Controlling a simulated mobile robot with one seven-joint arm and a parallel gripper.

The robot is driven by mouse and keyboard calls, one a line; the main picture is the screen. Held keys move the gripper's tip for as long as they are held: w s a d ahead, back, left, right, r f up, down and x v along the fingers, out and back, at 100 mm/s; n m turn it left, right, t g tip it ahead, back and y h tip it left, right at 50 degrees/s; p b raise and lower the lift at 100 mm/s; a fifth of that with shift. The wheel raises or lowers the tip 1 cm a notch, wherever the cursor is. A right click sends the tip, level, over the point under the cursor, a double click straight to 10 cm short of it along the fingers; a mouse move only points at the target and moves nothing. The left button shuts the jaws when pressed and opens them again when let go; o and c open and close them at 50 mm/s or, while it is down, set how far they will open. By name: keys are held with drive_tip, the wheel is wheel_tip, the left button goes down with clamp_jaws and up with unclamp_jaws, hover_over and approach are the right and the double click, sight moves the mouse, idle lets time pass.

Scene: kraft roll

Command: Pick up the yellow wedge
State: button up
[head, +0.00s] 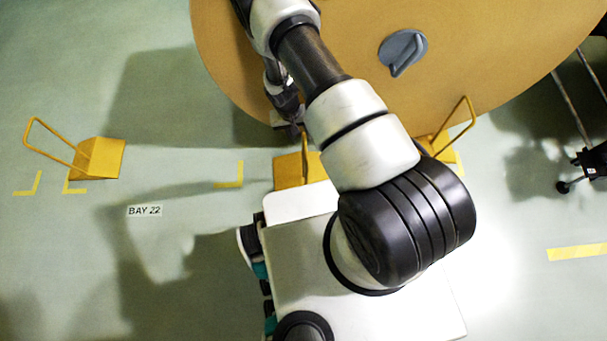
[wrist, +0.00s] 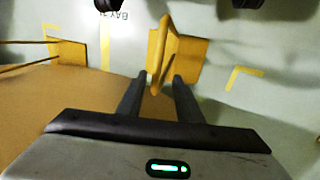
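In the wrist view, a yellow wedge (wrist: 183,58) with an upright loop handle stands on the floor ahead of my gripper (wrist: 158,84). My two dark fingers are apart, and the near end of the handle shows between them with a gap on each side. I cannot tell whether the fingers touch it. In the head view, this wedge appears to be the one (head: 290,172) partly hidden by my arm, with my gripper (head: 295,130) just above it in the picture. Another yellow wedge (head: 100,158) lies at the left. A third (head: 440,143) sits at the roll's edge, right of my arm.
A large brown kraft roll (head: 500,50) with a grey hub piece (head: 403,52) fills the upper head view and the wrist view's lower left. Yellow floor marks (head: 229,175) and a BAY 22 label (head: 145,211) lie on open floor. A dark wheeled stand (head: 592,160) is at right.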

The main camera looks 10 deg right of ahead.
wheel_tip(320, 180, down, 7)
drive_tip(key=d+b, duration=0.1)
drive_tip(key=d, duration=0.1)
drive_tip(key=shift+r+b, duration=0.15)
drive_tip(key=shift+b, duration=0.15)
drive_tip(key=shift+s, duration=0.1)
clamp_jaws()
drive_tip(key=shift+r, duration=0.1)
idle(1.1)
